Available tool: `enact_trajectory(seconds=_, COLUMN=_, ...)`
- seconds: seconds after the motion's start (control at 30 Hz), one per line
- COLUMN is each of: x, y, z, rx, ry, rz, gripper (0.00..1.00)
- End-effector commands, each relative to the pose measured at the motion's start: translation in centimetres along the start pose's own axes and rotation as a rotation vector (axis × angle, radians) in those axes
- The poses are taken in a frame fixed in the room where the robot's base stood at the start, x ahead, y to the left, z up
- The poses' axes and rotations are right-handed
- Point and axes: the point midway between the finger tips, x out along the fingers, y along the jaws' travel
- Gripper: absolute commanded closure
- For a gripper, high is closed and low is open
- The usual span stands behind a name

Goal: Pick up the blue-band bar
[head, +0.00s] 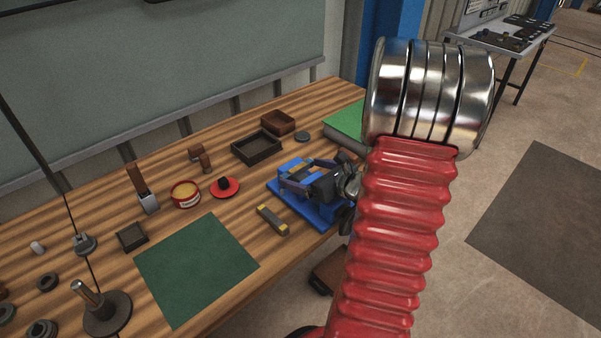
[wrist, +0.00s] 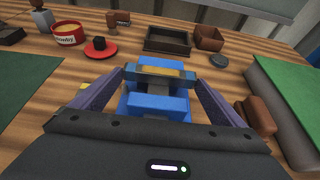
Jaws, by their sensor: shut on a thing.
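My gripper (head: 290,179) is above the blue fixture near the table's front edge. In the wrist view, my gripper (wrist: 160,73) is shut with its two fingers on the ends of a short bar (wrist: 160,71). The bar has a tan face and bluish ends, and I take it as the blue-band bar. The blue fixture (wrist: 158,107) lies right below and behind it, and its base (head: 312,212) shows in the head view. I cannot tell whether the bar touches the fixture. My wrist and fingers hide most of the bar in the head view.
A yellow-ended bar (head: 272,220) lies left of the fixture. A dark tray (head: 257,149), brown box (head: 278,123), red tin (head: 185,194) and red dish (head: 225,188) stand behind. A green mat (head: 196,268) lies left. A green block (wrist: 292,100) and brown block (wrist: 255,116) are right.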

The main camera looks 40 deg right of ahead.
Motion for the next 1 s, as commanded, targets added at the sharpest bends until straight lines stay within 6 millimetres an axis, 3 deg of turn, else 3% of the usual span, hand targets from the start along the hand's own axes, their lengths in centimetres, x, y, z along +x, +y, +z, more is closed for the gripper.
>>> enact_trajectory(seconds=0.27, x=-0.5, y=-0.1, z=1.3, rx=-0.004, ry=-0.003, rz=-0.001, gripper=0.43)
enact_trajectory(seconds=0.8, x=-3.3, y=-0.1, z=8.1, rx=-0.004, ry=-0.004, rz=-0.001, gripper=0.43)
enact_trajectory(seconds=1.0, x=-3.8, y=0.0, z=9.2, rx=-0.002, ry=-0.003, rz=0.000, gripper=0.43)
